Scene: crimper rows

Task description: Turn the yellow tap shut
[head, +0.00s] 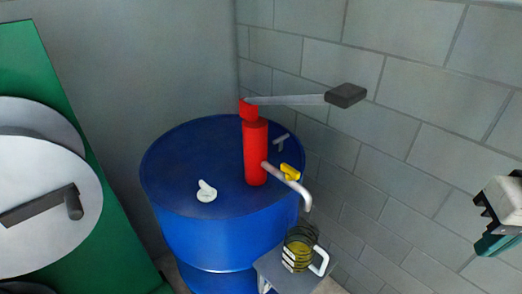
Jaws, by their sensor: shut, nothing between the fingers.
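The yellow tap (290,172) is a small handle on the pale spout (302,192) of a red pump (256,150). Its handle appears to lie roughly along the spout; its exact angle is hard to tell. The pump stands upright on a blue drum (215,213), with a long lever ending in a dark grip (345,95). My gripper (482,215) is at the right edge, partly cut off by the frame. It is shut and empty, well apart from the tap, to its right.
A mug-like jug (300,250) with a white handle stands on a small grey stand (270,268) below the spout. A white fitting (206,191) lies on the drum top. A block wall (425,110) rises behind. A green panel with round discs (50,205) is at left.

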